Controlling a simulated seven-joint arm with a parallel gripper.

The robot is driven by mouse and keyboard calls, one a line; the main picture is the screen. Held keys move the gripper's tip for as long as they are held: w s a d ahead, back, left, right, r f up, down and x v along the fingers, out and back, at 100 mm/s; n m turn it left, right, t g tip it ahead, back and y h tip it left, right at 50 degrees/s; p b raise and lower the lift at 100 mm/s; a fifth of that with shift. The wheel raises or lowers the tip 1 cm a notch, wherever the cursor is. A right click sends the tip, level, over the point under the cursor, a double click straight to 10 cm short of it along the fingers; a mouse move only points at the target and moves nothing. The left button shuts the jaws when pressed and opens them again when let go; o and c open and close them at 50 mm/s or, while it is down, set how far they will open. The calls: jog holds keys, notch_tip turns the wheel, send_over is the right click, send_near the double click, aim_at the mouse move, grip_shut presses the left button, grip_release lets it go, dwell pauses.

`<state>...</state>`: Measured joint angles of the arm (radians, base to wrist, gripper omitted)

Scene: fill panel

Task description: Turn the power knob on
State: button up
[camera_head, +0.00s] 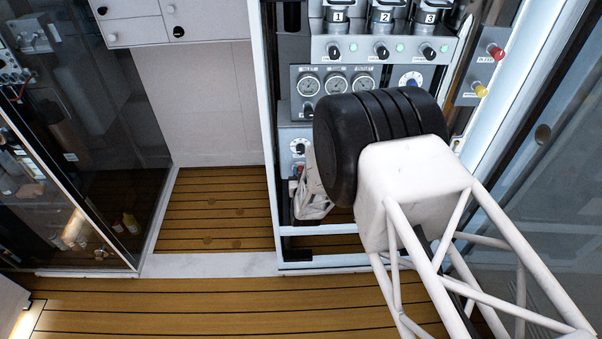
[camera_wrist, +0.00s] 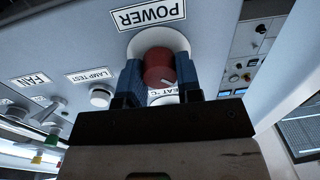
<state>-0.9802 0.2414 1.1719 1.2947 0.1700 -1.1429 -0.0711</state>
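The power knob (camera_wrist: 160,68) is red, with a white pointer mark, and sits in a pale round collar under the POWER label (camera_wrist: 148,15), which reads upside down in the wrist view. My gripper (camera_wrist: 160,76) has its two blue fingers on either side of the knob, with no clear gap between fingers and knob. The gripper looks shut on it. In the head view a bit of red, likely the power knob (camera_head: 298,170), shows low on the panel.
A lamp test button (camera_wrist: 100,96) and a FAN switch (camera_wrist: 47,112) are left of the knob in the wrist view. Gauges (camera_head: 336,84) and numbered units (camera_head: 382,18) are higher on the panel.

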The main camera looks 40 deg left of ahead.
jog(key=shift+c, duration=1)
jog(key=shift+m, duration=0.3)
jog(key=m, duration=0.3)
jog(key=shift+d+f, duration=0.1)
jog(key=m, duration=0.9)
jog(key=shift+f+m+t, duration=0.1)
jog(key=shift+m+t, duration=0.2)
jog(key=m, duration=0.5)
